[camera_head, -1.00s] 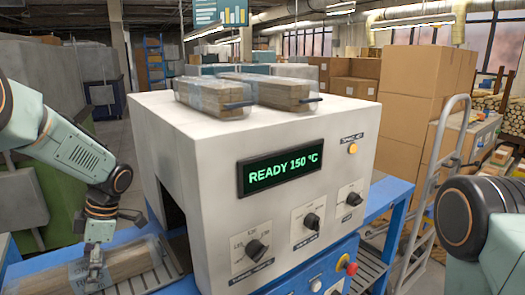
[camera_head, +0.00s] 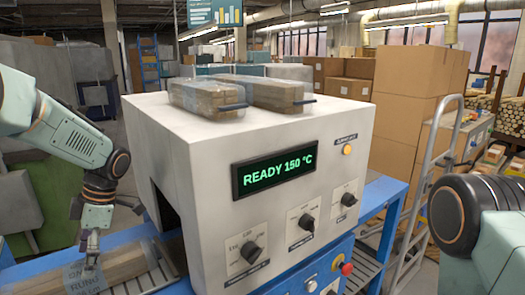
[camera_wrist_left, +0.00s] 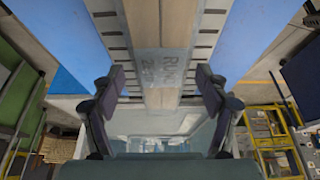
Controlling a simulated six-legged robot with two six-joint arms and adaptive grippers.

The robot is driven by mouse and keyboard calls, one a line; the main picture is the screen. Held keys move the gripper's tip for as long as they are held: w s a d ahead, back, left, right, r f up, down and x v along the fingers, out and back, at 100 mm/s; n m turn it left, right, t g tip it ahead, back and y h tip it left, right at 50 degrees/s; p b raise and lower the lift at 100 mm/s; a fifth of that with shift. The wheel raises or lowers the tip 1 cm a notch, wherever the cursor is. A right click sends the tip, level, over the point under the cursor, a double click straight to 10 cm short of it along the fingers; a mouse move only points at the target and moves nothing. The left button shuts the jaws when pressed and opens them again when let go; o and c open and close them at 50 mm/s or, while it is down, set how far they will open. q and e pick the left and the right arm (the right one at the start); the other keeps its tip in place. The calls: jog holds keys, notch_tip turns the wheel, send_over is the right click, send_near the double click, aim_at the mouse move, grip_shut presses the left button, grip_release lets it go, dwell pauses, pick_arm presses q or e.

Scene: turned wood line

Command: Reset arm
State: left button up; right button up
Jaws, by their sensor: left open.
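My left gripper (camera_head: 90,252) is above a wood bundle (camera_head: 126,266) on the roller conveyor at the left of the head view. Its fingers are apart and empty. The left wrist view shows the open fingers (camera_wrist_left: 160,82) on either side of the bundle, with the bundle (camera_wrist_left: 145,25) and its grey printed label (camera_wrist_left: 163,68) between and beyond them. In the head view the lower part of the bundle is cut off by the frame edge. Part of my right arm shows at the right edge; its gripper is out of view.
A white heating machine (camera_head: 200,150) reading "READY 150 °C" stands in the middle, with two wrapped wood bundles (camera_head: 208,96) on top. The blue conveyor frame (camera_head: 375,200) continues on its right. A hand truck (camera_head: 425,190) and stacked cartons (camera_head: 415,100) stand further right.

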pick_arm(q)
jog(key=x, duration=0.5)
jog(key=shift+f, duration=0.35)
jog(key=shift+m, duration=0.5)
jog(key=r, duration=1.1)
jog(key=shift+w+d, duration=0.1)
jog(key=shift+w, duration=0.25)
jog(key=w+d+r+m+t+h+b, duration=0.1)
jog(key=w+d+r+m+t, duration=0.1)
jog(key=r+m, duration=0.6)
jog(key=w+d+r+m+t+h+b, duration=0.1)
jog(key=w+r+m+t, duration=0.4)
jog(key=m, duration=0.9)
jog(key=shift+w+d+r+b, duration=0.55)
jog(key=shift+w+d+r, duration=0.5)
jog(key=shift+r, duration=0.95)
jog(key=shift+a+f, duration=0.1)
